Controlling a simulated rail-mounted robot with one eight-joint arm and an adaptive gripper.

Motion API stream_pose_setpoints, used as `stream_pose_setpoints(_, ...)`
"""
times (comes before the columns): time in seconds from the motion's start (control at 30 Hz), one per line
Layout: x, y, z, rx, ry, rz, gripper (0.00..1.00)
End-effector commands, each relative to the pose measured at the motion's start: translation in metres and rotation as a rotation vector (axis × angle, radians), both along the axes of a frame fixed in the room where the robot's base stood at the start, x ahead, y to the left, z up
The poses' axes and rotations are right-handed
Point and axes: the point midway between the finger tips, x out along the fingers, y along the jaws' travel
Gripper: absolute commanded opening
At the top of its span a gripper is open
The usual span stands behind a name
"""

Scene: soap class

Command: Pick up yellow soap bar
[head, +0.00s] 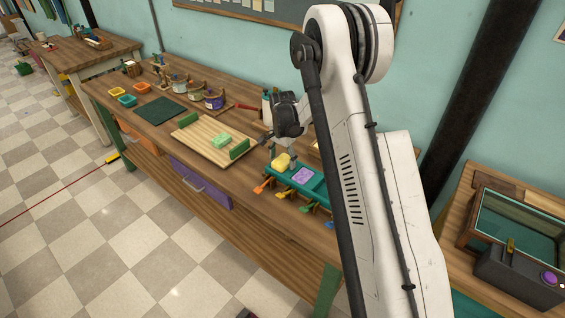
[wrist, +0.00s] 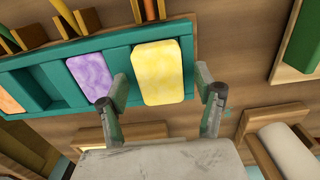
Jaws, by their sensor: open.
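The yellow soap bar (head: 282,162) sits at the left end of a teal tray (head: 317,189) on the workbench. In the wrist view the yellow soap bar (wrist: 159,72) is a rounded block, upright in the picture, with the teal tray (wrist: 40,55) beside it. My gripper (head: 280,150) is above the bar. In the wrist view my gripper (wrist: 162,90) is open, with one finger on each side of the bar. I cannot tell whether the fingers touch it.
A purple soap bar (head: 303,176) lies in the same tray, close to the left finger in the wrist view. An orange bar (wrist: 9,103) is further left. A green soap bar (head: 221,140) lies on a wooden board (head: 195,135). Colored handles (head: 283,195) stick out in front of the tray.

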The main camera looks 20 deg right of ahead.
Motion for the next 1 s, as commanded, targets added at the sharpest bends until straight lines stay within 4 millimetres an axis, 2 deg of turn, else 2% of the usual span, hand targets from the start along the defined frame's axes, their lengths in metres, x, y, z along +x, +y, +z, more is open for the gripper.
stream_pose_setpoints(0.17,0.0,-0.0001,-0.0001,0.0,0.0,0.0,0.66)
stream_pose_setpoints(0.5,0.0001,-0.0002,0.0002,0.0,0.0,0.0,0.21)
stream_pose_setpoints(0.57,0.0001,-0.0002,0.0003,0.0,0.0,0.0,0.15)
stream_pose_setpoints(0.83,0.0001,-0.0001,0.0015,0.0,0.0,0.0,0.14)
stream_pose_setpoints(1.0,0.0004,-0.0001,0.0097,0.0,0.0,0.0,0.14)
